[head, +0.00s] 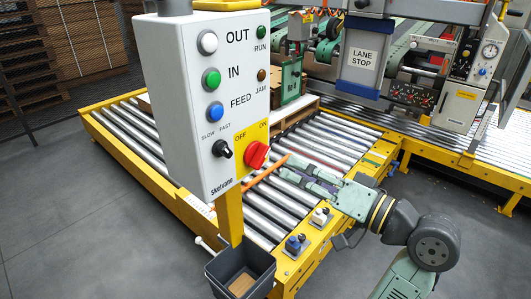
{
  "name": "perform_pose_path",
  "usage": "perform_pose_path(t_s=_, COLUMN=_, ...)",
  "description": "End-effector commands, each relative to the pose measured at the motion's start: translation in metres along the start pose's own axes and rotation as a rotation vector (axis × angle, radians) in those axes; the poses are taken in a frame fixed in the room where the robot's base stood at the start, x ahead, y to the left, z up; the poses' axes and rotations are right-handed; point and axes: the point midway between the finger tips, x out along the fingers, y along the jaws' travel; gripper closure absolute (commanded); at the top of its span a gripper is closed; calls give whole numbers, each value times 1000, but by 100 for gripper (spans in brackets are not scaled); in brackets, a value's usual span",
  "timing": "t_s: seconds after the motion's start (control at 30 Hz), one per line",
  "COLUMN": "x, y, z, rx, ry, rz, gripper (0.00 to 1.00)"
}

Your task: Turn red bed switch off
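The red switch (256,156) is a rotary knob low on the right of the front face of a white control box (180,90). A yellow plate (252,138) above it reads OFF on the left and ON on the right. The knob's handle slants up to the right, toward ON. My gripper (284,172) is to the right of the knob, apart from it in the picture, with its greenish fingers pointing left. The fingers look spread. An orange rod (264,174) shows just past the fingertips; I cannot tell whether it touches them.
A black SLOW/FAST knob (221,149) sits left of the red switch. Lit buttons are above. A dark bin (240,268) hangs below the box. A yellow-framed roller conveyor (120,150) lies behind. A LANE STOP panel (362,57) stands at the back.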

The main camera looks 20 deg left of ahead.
Motion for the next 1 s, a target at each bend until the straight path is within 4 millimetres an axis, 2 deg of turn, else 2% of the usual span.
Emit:
perform_pose_path(t_s=0.2, x=44, y=-2, z=0, rx=1, ry=-4, rz=-4, gripper=67)
perform_pose_path(t_s=0.43, x=76, y=-1, z=0, rx=0, ry=-2, rz=-3, gripper=67)
perform_pose_path(t_s=0.6, x=83, y=0, z=-1, rx=-1, ry=1, rz=0, gripper=67)
perform_pose_path(t_s=0.83, x=84, y=0, z=0, rx=-2, ry=1, rz=0, gripper=67)
perform_pose_path(t_s=1.0, x=84, y=0, z=0, rx=-2, ry=1, rz=0, gripper=77)
